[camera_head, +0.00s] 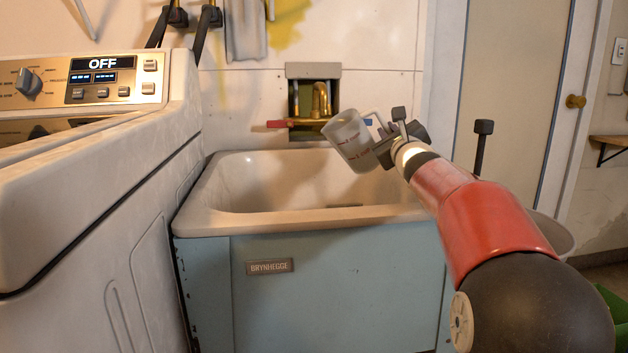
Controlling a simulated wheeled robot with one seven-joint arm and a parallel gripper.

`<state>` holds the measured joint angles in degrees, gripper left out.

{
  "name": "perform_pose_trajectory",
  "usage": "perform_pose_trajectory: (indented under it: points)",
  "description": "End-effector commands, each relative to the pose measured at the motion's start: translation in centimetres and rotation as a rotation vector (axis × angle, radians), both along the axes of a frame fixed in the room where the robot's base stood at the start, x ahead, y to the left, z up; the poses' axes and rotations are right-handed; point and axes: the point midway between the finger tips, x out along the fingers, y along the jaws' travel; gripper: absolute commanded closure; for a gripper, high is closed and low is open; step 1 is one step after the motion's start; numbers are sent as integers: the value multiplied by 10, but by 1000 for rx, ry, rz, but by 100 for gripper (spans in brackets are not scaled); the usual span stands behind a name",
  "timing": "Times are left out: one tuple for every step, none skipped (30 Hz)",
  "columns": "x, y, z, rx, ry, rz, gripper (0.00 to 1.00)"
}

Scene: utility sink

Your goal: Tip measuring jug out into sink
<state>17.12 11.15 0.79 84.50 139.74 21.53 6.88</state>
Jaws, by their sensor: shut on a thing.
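The measuring jug (351,138) is clear with red markings. It is tilted and held above the right part of the sink, in front of the brass tap. My gripper (381,145) is shut on the jug at its right side; the fingertips are partly hidden, so the exact grip is hard to see. The sink (250,222) is a cream basin set on a blue cabinet. Its inside looks empty where I see it. I cannot tell whether the jug holds anything.
A white washing machine (100,200) with an OFF display stands close on the left. The brass tap (320,100) with a red handle (278,124) sits in a wall recess behind the sink. A grey bin (552,234) is at right, partly behind my arm.

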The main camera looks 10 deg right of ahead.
Motion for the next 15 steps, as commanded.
perform_pose_trajectory:
  points:
    - [-1, 3, 1, -23, -10, 2, 100]
    - [-1, 4, 3, -37, -14, 1, 100]
    - [-1, 4, 8, -50, -16, 1, 100]
    - [-1, 4, 9, -55, -17, 0, 100]
    - [-1, 4, 9, -58, -18, 0, 100]
    - [-1, 4, 9, -63, -18, 0, 100]
    - [-2, 5, 10, -67, -20, -1, 100]
    - [-2, 5, 10, -70, -20, -1, 100]
    - [-2, 5, 11, -74, -22, -1, 100]
    - [-2, 5, 11, -78, -22, -1, 100]
    - [-2, 5, 12, -82, -24, 0, 100]
    - [-2, 6, 12, -87, -25, -1, 100]
    - [-2, 6, 13, -93, -27, -2, 100]
    - [-2, 6, 13, -96, -27, -2, 100]
    - [-2, 6, 14, -101, -29, -1, 100]
